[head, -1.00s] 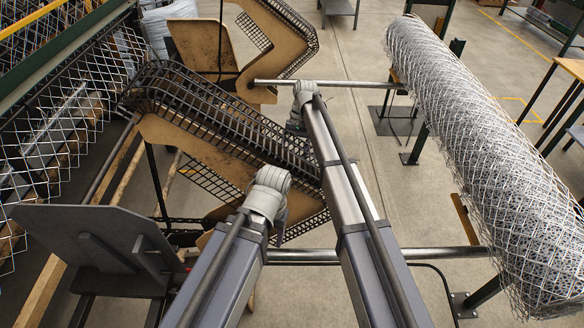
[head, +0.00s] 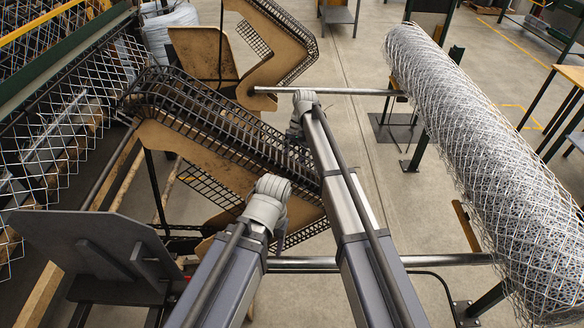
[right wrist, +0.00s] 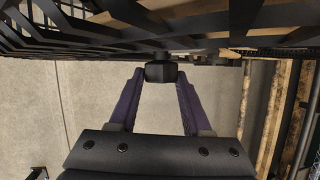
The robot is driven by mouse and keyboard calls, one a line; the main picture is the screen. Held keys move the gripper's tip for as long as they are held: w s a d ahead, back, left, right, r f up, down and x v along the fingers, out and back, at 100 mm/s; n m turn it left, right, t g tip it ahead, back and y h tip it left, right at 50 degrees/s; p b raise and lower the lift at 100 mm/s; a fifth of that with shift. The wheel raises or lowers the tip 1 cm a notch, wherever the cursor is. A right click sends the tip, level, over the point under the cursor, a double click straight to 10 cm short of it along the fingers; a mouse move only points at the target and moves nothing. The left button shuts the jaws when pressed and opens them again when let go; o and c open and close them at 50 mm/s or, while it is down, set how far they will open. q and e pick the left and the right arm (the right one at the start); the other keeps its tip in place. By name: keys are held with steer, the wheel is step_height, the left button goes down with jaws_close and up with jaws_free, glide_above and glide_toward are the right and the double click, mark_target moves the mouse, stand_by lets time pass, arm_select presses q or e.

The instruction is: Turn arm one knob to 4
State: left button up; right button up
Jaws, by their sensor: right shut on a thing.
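A small black knob (right wrist: 160,72) shows at the top centre of the right wrist view, under a dark lattice frame. My right gripper (right wrist: 160,78) reaches up to it with its two purple fingers, one on each side, and is shut on it. No numbers or pointer on the knob can be made out. In the head view both my arms reach forward over the black lattice arm with tan side plates (head: 185,150), and neither gripper can be seen there. My left gripper is not in view.
A large roll of chainlink mesh (head: 470,150) lies on a stand at the right. A mesh panel (head: 60,150) stands at the left. A dark grey panel (head: 90,250) is at the lower left, and a metal bar (head: 330,91) crosses beyond my arms.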

jaws_close()
steer(key=shift+a+m+h, duration=0.15)
steer(key=shift+m+h, duration=0.05)
steer(key=shift+h, duration=0.8)
steer(key=shift+a+m+h, duration=0.15)
steer(key=shift+m+h, duration=0.05)
steer(key=shift+h, duration=0.8)
steer(key=o, duration=1.1)
jaws_free()
steer(key=shift+r, duration=0.1)
